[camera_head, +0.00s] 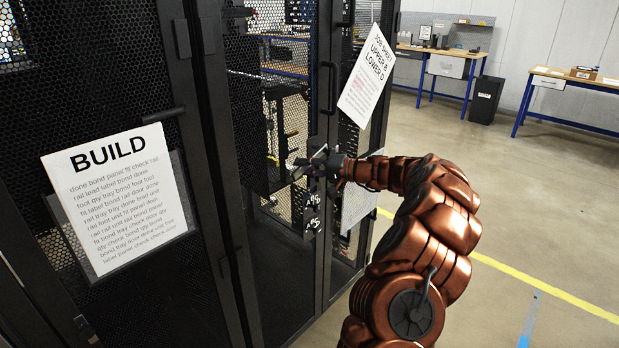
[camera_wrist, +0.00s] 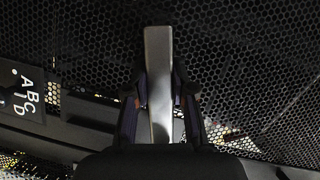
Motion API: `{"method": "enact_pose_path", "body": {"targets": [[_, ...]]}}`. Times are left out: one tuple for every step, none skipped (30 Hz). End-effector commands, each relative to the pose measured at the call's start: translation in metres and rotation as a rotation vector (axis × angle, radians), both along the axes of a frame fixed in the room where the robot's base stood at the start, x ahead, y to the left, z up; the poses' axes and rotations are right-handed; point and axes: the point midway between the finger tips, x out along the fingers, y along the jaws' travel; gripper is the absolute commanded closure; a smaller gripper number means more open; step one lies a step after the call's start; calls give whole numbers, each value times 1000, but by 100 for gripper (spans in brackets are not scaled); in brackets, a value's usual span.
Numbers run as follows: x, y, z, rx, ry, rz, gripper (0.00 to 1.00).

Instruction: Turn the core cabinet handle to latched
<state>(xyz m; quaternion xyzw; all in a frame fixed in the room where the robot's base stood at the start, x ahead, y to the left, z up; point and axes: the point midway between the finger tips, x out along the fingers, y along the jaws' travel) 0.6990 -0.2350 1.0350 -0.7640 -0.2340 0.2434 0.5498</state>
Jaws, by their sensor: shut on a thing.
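The core cabinet (camera_head: 245,250) is a black rack with perforated mesh doors, in the middle of the head view. In the wrist view a flat, bright metal handle (camera_wrist: 158,70) stands upright in front of the black mesh. My gripper (camera_head: 312,163) reaches the mesh door from the right, and in the wrist view my gripper (camera_wrist: 160,95) has one dark finger on each side of the handle, shut on it. The lower part of the handle is hidden by my gripper. In the head view my gripper covers most of the handle.
A BUILD sheet (camera_head: 115,200) hangs on the left door, and a job sheet (camera_head: 367,75) on the right door. Workbenches (camera_head: 440,58) and a dark bin (camera_head: 486,100) stand behind. The floor at right is clear.

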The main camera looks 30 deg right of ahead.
Motion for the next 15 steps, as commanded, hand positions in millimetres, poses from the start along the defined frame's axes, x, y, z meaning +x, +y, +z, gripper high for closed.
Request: {"method": "enact_pose_path", "body": {"targets": [[1,-1,-9,-23,-11,-2,100],[1,-1,-10,-37,-15,-1,100],[1,-1,-13,-57,-19,-1,100],[2,-1,-14,-71,-24,0,100],[2,-1,-15,-86,-29,0,100],[2,-2,-17,-107,-35,0,100],[2,-3,-18,-122,-40,-1,100],[2,-4,-19,-137,-45,-2,100],[3,-4,-21,-159,-52,-2,100],[3,-5,-21,-175,-58,-1,100],[3,-5,-22,-190,-63,-1,100],[3,-6,-24,-212,-69,0,100],[3,-7,-25,-227,-74,0,100],[3,-8,-27,-243,-80,0,100],[4,-8,-29,-266,-86,0,100]]}}
